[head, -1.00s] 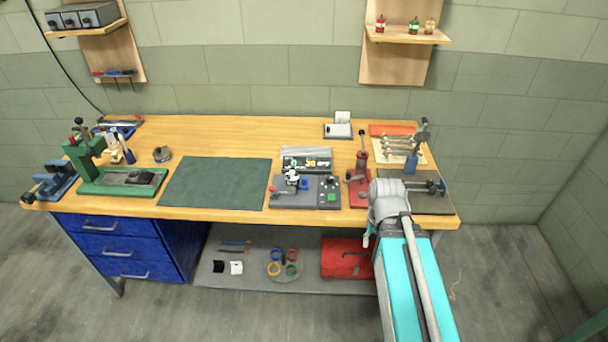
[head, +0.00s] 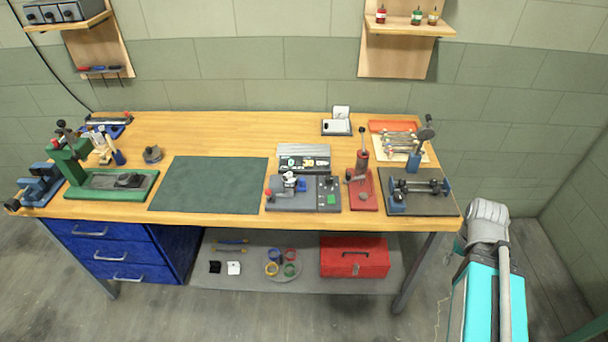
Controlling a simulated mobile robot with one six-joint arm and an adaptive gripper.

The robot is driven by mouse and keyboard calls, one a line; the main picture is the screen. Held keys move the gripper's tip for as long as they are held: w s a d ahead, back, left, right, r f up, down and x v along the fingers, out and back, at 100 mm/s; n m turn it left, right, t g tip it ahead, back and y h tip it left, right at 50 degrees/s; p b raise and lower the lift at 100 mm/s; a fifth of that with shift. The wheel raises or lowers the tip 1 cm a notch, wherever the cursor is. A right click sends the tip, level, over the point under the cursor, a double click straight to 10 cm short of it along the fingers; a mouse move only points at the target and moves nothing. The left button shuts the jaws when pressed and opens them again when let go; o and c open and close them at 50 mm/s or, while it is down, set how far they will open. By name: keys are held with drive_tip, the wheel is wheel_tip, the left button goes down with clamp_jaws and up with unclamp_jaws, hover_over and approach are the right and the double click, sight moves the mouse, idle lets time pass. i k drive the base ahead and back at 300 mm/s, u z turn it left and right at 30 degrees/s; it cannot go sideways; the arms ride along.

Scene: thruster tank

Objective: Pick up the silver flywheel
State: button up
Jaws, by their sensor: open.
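I cannot clearly make out a silver flywheel in the head view. A small round grey object (head: 153,154) sits on the left part of the wooden bench (head: 220,138), but I cannot tell if it is the flywheel. A dark shaft on blue supports (head: 418,186) stands on a dark mat at the bench's right end; no silver wheel is distinguishable there. My arm rises at the lower right, just off the bench's front right corner. My gripper cannot be made out.
A green mat (head: 209,185) lies clear mid-left. A grey fixture (head: 303,194), a red lever press (head: 361,180) and a tool board (head: 402,146) crowd the right. A green press (head: 110,183) stands left. A red toolbox (head: 354,258) is on the lower shelf.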

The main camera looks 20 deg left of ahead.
sight(288, 179)
drive_tip(key=z, duration=0.3)
drive_tip(key=k, duration=1.1)
drive_tip(key=u, duration=1.4)
drive_tip(key=i, duration=0.65)
drive_tip(key=u, duration=0.2)
